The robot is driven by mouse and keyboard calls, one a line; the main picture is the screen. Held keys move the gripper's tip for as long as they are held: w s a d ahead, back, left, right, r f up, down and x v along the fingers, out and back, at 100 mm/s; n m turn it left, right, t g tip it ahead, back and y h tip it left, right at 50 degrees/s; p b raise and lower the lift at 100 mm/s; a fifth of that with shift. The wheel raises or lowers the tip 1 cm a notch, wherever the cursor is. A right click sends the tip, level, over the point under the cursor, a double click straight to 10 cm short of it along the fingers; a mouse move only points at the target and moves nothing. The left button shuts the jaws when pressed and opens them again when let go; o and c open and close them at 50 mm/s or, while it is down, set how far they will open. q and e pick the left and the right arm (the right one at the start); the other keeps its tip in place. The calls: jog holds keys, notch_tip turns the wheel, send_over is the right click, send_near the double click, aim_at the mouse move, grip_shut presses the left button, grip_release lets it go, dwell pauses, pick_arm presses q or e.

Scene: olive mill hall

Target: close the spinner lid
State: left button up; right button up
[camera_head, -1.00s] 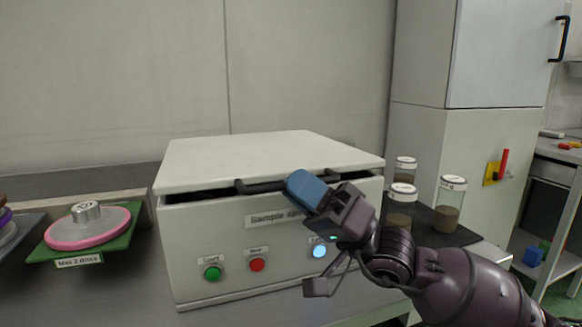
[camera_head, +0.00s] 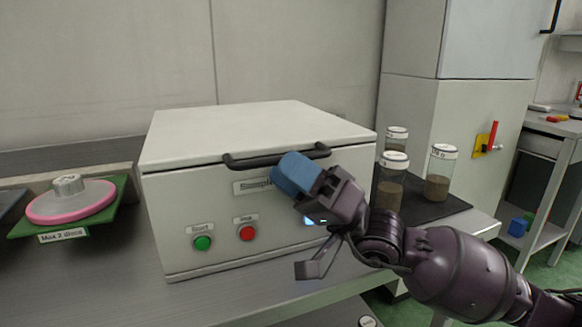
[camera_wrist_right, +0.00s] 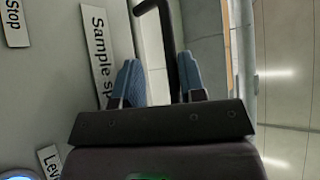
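The spinner is a white box (camera_head: 215,210) on the bench in the head view, with a white lid (camera_head: 255,135) on top. The lid lies level, with only a thin seam line above the front wall. A dark bar handle (camera_head: 250,162) runs along the lid's front edge. My right gripper (camera_head: 297,172), with blue fingertips, is at the handle's right part and hides some of the front label. In the right wrist view its fingertips (camera_wrist_right: 160,82) are apart, and the handle (camera_wrist_right: 166,40) shows between them, nearer the right finger. My left gripper is not in view.
A green button (camera_head: 203,243) and a red button (camera_head: 247,234) are on the box front. Several lidded jars (camera_head: 438,172) stand on a dark mat at the right. A pink disc (camera_head: 70,203) lies on a green tray at the left. A wall stands close behind.

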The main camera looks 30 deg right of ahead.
jog(key=shift+r, duration=0.25)
jog(key=shift+s+f, duration=0.1)
jog(key=v, duration=1)
jog(key=shift+d+f, duration=0.2)
jog(key=shift+d, duration=0.05)
jog(key=shift+s, duration=0.2)
dwell(0.4)
